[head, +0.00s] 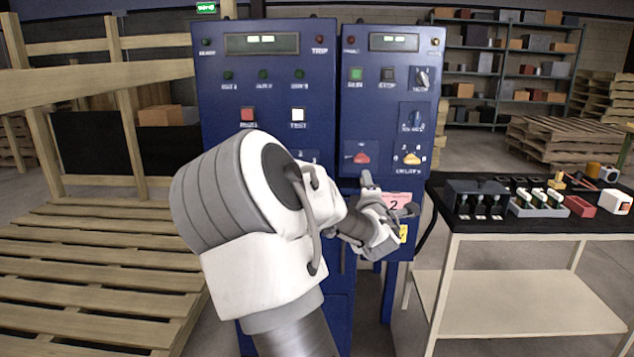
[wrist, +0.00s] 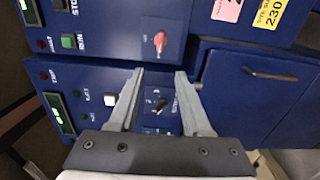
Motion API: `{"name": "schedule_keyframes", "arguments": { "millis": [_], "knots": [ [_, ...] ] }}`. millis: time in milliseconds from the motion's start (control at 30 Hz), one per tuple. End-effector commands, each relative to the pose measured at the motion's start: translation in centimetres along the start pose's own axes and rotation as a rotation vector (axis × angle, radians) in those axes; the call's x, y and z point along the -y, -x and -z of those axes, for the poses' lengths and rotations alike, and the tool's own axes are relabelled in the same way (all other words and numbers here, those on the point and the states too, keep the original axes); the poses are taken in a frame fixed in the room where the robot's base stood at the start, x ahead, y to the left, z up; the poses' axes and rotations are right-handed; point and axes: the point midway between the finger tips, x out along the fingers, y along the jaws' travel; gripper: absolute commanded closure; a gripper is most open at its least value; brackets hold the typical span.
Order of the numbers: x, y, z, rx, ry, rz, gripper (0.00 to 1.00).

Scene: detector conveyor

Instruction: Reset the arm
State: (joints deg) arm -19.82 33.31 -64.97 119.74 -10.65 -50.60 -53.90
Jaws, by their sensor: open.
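My gripper (head: 388,208) is in front of the lower part of the right blue control cabinet (head: 392,125), below its red knob (head: 361,158) and yellow-orange knob (head: 412,158). In the wrist view my gripper (wrist: 160,74) has its two grey fingers spread apart, with nothing held between them. A small dark rotary switch (wrist: 161,104) on a blue panel shows through the gap between the fingers. The red knob (wrist: 160,41) shows beyond the fingertips. I cannot tell whether a finger touches the cabinet. My arm reaches forward and hides part of the left blue cabinet (head: 265,110).
A table (head: 460,228) with switches, boxes and tools stands at the right. Shelves (head: 510,75) and stacked pallets (head: 560,140) are behind. A pink tag (head: 396,201) hangs beside my gripper.

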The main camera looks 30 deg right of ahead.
Motion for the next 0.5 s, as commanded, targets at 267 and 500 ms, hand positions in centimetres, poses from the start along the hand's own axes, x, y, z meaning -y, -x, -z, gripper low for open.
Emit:
{"name": "schedule_keyframes", "arguments": {
  "millis": [267, 500],
  "knots": [
    [0.5, 0.3, -0.3, 0.016, -0.053, 0.027, 0.51],
    [3.8, 3.4, 0.2, 0.1, -0.428, 0.235, 0.51]
  ]
}}
